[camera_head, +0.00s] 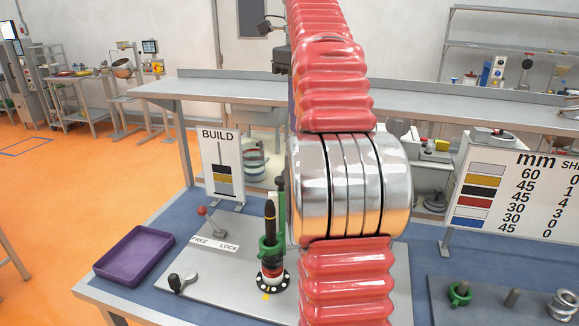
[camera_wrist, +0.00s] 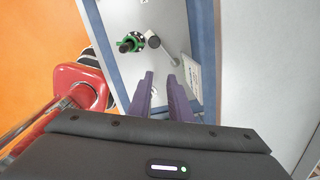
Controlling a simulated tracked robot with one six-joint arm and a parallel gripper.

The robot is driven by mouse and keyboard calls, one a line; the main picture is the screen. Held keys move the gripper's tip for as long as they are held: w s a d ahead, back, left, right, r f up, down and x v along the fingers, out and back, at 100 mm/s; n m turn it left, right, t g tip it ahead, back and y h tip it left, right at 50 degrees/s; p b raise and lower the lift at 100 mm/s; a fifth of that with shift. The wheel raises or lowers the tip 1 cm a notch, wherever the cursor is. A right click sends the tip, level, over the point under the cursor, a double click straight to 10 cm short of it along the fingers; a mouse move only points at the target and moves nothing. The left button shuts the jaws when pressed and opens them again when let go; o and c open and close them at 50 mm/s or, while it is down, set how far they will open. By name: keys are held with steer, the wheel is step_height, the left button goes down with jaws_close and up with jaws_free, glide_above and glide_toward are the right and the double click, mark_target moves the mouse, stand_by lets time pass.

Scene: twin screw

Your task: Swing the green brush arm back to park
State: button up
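In the head view a green upright (camera_head: 282,205) with a dark top stands behind the black spindle (camera_head: 270,218), partly hidden by my arm. A green clamp-like part (camera_head: 268,250) sits around the spindle's lower section, above a black flanged base. I cannot tell clearly which green part is the brush arm. In the wrist view a green part (camera_wrist: 138,37) shows around the dark spindle (camera_wrist: 124,47), beyond my fingertips. My gripper (camera_wrist: 160,76) has two purple fingers spread apart, with nothing between them. My gripper is not visible in the head view.
A grey rod (camera_wrist: 168,52) with a round dark end lies near the spindle. A purple tray (camera_head: 135,253), a FREE/LOCK lever (camera_head: 214,225), a black-knobbed handle (camera_head: 176,283) and a BUILD board (camera_head: 223,180) stand left. A green collar (camera_head: 460,293) and a chart (camera_head: 520,190) are right.

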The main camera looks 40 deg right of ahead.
steer(key=shift+m+t, duration=0.4)
steer(key=shift+m, duration=0.2)
steer(key=s, duration=0.2)
steer(key=s+r, duration=0.1)
steer(key=s, duration=0.2)
steer(key=s+r, duration=0.1)
steer(key=s, duration=0.1)
steer(key=shift+s+d, duration=0.2)
steer(key=shift+s, duration=0.15)
jaws_close()
steer(key=s+a+f+m+t, duration=0.1)
steer(key=s+a+f+t, duration=0.3)
steer(key=s, duration=0.3)
steer(key=w+f+t, duration=0.2)
steer(key=f, duration=0.1)
steer(key=w+f+t, duration=0.1)
steer(key=w, duration=0.1)
steer(key=shift+d+f+m, duration=0.2)
steer(key=shift+d+m, duration=0.05)
steer(key=shift+m, duration=0.05)
